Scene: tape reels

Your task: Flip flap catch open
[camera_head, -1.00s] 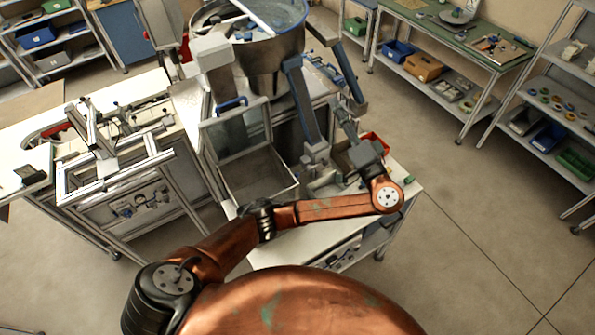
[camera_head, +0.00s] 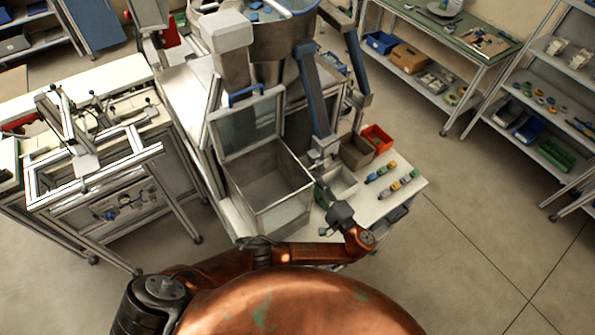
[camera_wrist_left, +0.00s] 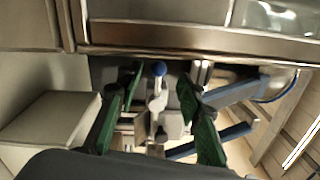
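A small lever with a blue ball knob (camera_wrist_left: 158,68), which looks like the catch, stands below a metal edge (camera_wrist_left: 190,38) in the left wrist view. My left gripper (camera_wrist_left: 160,82) is open, with one green finger on each side of the lever; I cannot tell whether either touches it. In the head view my left gripper (camera_head: 321,190) is beside the right wall of an open metal box (camera_head: 268,185), whose clear lid with a blue handle (camera_head: 246,96) stands raised. The knob cannot be made out there. My right gripper is not in view.
A grey tray (camera_head: 339,184), a brown bin (camera_head: 357,152) and a red bin (camera_head: 377,138) stand right of the box. Several small coloured items (camera_head: 389,183) lie on the white table (camera_head: 412,186). Floor at right is clear.

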